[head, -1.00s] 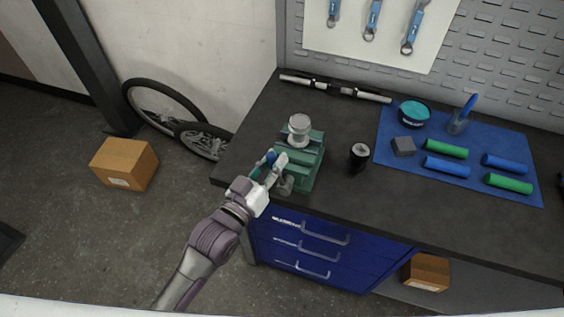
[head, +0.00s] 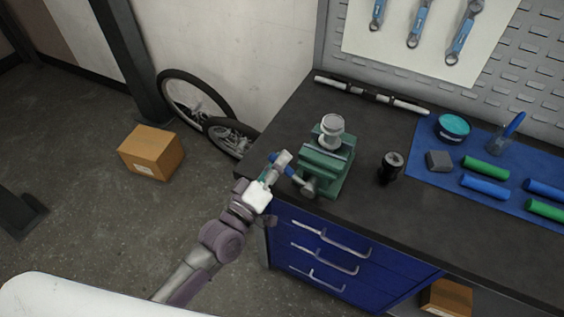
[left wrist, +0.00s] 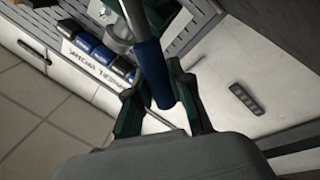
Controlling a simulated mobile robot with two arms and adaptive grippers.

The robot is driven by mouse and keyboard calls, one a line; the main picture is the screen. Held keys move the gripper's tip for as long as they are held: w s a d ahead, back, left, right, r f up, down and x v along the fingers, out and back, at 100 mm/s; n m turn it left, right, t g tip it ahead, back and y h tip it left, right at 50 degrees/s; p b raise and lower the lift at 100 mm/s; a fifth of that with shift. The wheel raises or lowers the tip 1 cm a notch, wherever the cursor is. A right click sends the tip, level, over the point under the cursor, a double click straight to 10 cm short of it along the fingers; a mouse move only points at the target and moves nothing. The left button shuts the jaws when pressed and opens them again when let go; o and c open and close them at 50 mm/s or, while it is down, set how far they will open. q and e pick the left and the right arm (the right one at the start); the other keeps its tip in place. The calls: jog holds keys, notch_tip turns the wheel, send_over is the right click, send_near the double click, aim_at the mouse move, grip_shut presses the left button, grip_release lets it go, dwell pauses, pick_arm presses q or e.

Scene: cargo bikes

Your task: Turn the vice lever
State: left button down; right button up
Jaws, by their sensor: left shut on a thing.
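The green vice (head: 326,168) stands on the dark workbench near its left edge, with a round metal part (head: 332,128) on top. Its lever, with a blue grip (head: 290,176), slants up and left from the round spindle end (head: 309,188) at the vice's front. My left gripper (head: 276,168) is at the lever's outer end, left of the vice. In the left wrist view its green fingers (left wrist: 157,90) are on both sides of the blue grip (left wrist: 152,66), shut on it. Part of the lever is hidden by the gripper in the head view. My right gripper is not in view.
A black cylinder (head: 391,166) stands right of the vice. A blue mat (head: 437,178) farther right holds tubes, a grey block and a tub. Blue drawers (head: 330,262) with handles are below the bench edge. A cardboard box (head: 151,153) and wheels (head: 195,100) are on the left.

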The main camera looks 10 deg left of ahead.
pick_arm(q)
jog(key=shift+f, duration=0.1)
dwell(0.4)
jog(key=c, duration=1)
grip_release()
jog(key=shift+a, duration=0.1)
jog(key=v, duration=1.2)
